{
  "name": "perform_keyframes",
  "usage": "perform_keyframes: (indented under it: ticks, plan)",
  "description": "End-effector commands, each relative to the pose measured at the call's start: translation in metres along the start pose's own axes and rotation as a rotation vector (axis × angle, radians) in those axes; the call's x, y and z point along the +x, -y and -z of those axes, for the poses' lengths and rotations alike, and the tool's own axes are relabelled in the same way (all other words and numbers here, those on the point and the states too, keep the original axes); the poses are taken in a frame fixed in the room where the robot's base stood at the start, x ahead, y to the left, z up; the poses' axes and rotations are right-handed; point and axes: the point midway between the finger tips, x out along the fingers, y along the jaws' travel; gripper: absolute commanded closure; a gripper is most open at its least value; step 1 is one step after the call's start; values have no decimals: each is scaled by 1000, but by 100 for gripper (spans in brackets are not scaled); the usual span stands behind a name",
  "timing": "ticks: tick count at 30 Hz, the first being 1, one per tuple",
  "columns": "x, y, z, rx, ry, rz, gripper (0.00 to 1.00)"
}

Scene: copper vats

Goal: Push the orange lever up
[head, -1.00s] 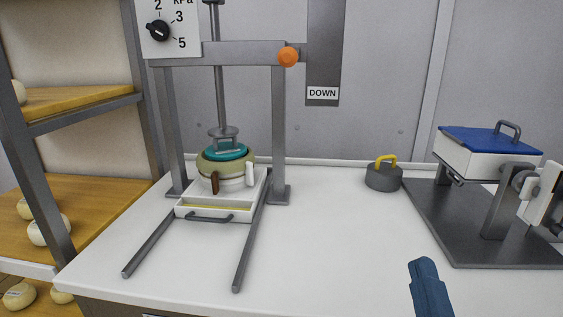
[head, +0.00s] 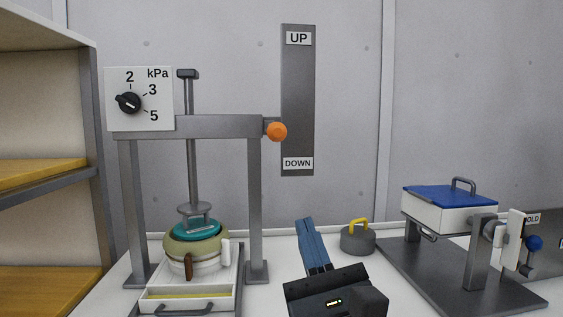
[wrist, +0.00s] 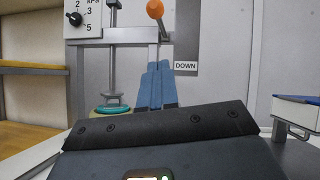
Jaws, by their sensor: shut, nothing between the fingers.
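The orange lever knob (head: 276,131) sits at the right end of the press's crossbar, beside the lower part of a grey plate (head: 298,95) marked UP at the top and DOWN at the bottom. The knob is a little above the DOWN label. It also shows in the wrist view (wrist: 155,9), above my fingers. My gripper (head: 304,222) has blue fingers, shut and empty, below and to the right of the knob and apart from it. In the wrist view my gripper (wrist: 156,66) points towards the press.
The grey press frame (head: 255,200) holds a plunger over a round vessel with a teal lid (head: 196,232) in a white tray. A dial panel (head: 139,98) is at upper left. A grey weight with a yellow handle (head: 357,240) and a blue-lidded box (head: 450,198) stand right.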

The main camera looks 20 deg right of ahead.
Motion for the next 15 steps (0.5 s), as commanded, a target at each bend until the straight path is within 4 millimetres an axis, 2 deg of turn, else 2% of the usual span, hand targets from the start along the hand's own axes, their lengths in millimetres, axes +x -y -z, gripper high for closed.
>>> perform_keyframes:
  ticks: [5,15]
  plan:
    - [11,0,-2,-1,1,0,100]
    - [69,1,-3,-3,3,0,100]
